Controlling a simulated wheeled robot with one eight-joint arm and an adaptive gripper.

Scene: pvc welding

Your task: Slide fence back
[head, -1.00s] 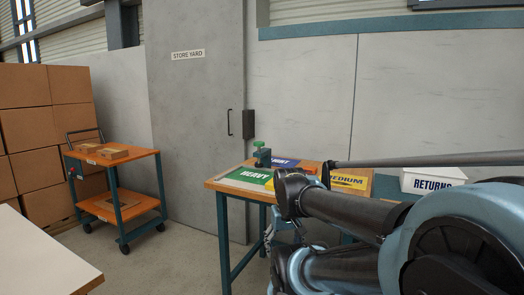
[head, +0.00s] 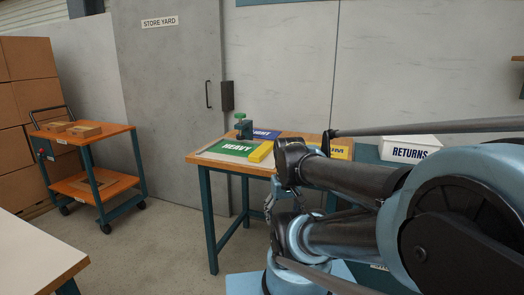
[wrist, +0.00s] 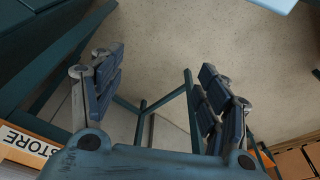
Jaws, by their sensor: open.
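I cannot make out a fence for certain in either view. An orange-topped table (head: 199,161) with dark teal legs stands in the middle of the head view. It bears a green HEAVY panel (head: 229,147), a blue LIGHT panel (head: 266,134), a yellow MEDIUM panel (head: 339,152) and a small green clamp-like fixture (head: 243,126). A yellow strip (head: 261,152) lies beside the HEAVY panel. My arm hides the table's right part. My gripper (wrist: 162,75) is open and empty in the wrist view, its fingers apart over floor and teal legs.
A white RETURNS box (head: 409,148) stands at the right behind my arm. An orange two-shelf cart (head: 93,134) and stacked cartons (head: 30,95) are at the left. A pale worktop (head: 35,255) fills the near left corner. Clear floor (head: 150,240) lies between.

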